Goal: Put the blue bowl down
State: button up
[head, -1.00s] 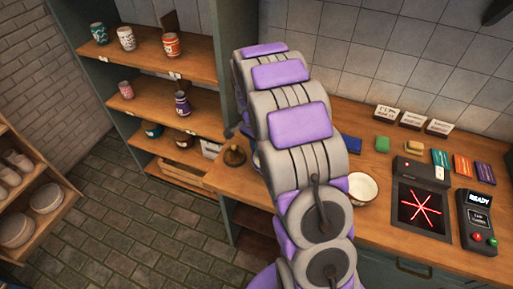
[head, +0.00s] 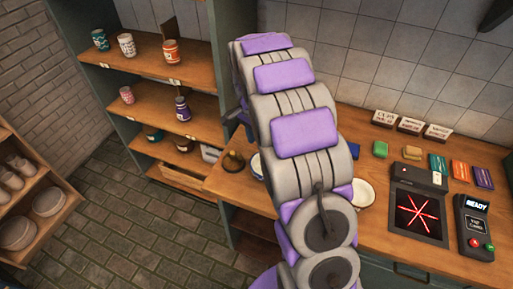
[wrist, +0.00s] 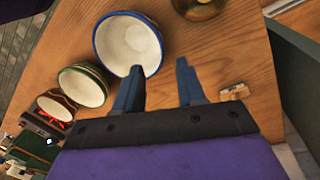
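The blue bowl (wrist: 128,43), white inside with a blue rim, sits on the wooden counter in the wrist view. My gripper (wrist: 160,70) is open, its two dark blue fingers apart. The left finger overlaps the bowl's near rim in the picture; I cannot tell if it touches. The right finger is over bare wood, clear of the bowl. In the head view my arm hides most of the gripper, and only a sliver of a pale bowl (head: 257,166) shows beside the arm.
A green bowl (wrist: 84,85) stands left of the blue bowl. A brown rounded object (head: 233,161) is near the counter's left end. A scanner-like panel with a red star (head: 417,211) and a button console (head: 475,226) are at right. Cup shelves (head: 165,100) stand at left.

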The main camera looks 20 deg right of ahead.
notch_tip(320, 180, up, 10)
jog(key=w+p, duration=0.1)
jog(key=shift+w+a+p, duration=0.3)
jog(key=shift+w+p, duration=0.05)
jog(key=shift+p, duration=0.05)
jog(key=shift+r, duration=0.1)
jog(key=s+a+r+n, duration=0.3)
jog(key=s, duration=0.6)
jog(key=s+a+r+n, duration=0.2)
jog(key=s+a+n, duration=0.15)
jog(key=s, duration=0.55)
jog(key=s+a+f+n, duration=0.1)
jog(key=s+n, duration=0.3)
jog(key=s, duration=0.5)
jog(key=s+a+f+n, duration=0.2)
jog(key=s+n, duration=0.1)
jog(key=s, duration=0.7)
jog(key=shift+s+n+y, duration=0.2)
jog(key=shift+n+y, duration=0.1)
jog(key=shift+n, duration=0.05)
